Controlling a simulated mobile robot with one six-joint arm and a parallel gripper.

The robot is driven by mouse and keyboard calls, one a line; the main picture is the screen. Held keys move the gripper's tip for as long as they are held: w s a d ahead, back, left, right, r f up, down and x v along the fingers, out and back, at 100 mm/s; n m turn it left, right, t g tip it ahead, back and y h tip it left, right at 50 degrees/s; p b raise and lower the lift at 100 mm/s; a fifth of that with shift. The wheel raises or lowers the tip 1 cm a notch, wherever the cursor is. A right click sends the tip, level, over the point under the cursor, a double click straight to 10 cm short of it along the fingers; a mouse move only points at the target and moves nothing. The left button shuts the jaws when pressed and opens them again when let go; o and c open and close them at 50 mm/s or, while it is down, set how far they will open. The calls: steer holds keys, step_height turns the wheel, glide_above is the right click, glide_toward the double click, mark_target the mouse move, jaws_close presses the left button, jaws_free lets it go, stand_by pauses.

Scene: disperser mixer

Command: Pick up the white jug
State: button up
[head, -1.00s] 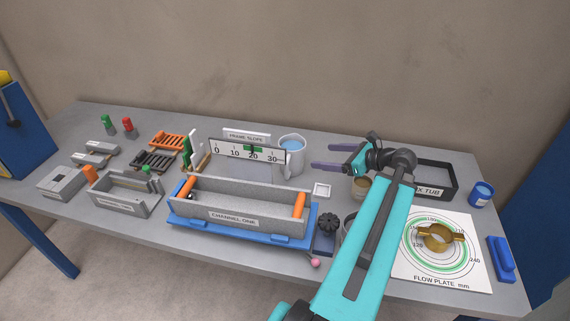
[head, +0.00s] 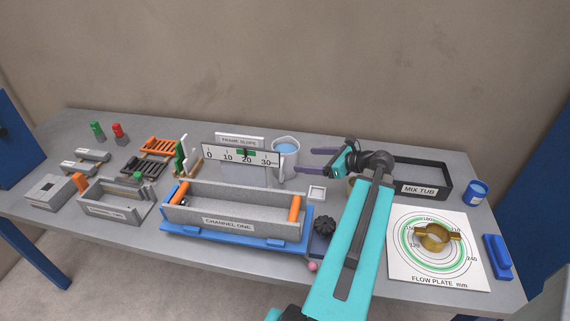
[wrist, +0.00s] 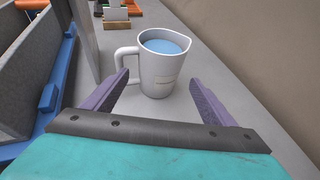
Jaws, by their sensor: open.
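The white jug (head: 286,161) stands upright on the grey bench, right of the frame slope scale, with blue liquid inside. My gripper (head: 303,160) is open and low, just right of the jug in the head view. In the wrist view the purple fingers of my gripper (wrist: 158,80) point at the jug's lower body, one to each side, with the jug still beyond the tips.
The frame slope scale (head: 240,155) stands close left of the jug. The channel one trough (head: 230,212) lies in front. The mix tub (head: 422,189) is to the right. A wall runs behind the bench.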

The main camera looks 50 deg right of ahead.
mark_target(296, 158)
steer(key=shift+p+x, duration=0.5)
steer(key=shift+x, duration=2.05)
steer(key=shift+w+a+f+p, duration=0.1)
steer(key=shift+w+a+p, duration=0.05)
steer(key=shift+w+p, duration=0.55)
steer(key=shift+p+x, duration=0.5)
steer(key=shift+x, duration=1.4)
steer(key=c, duration=1)
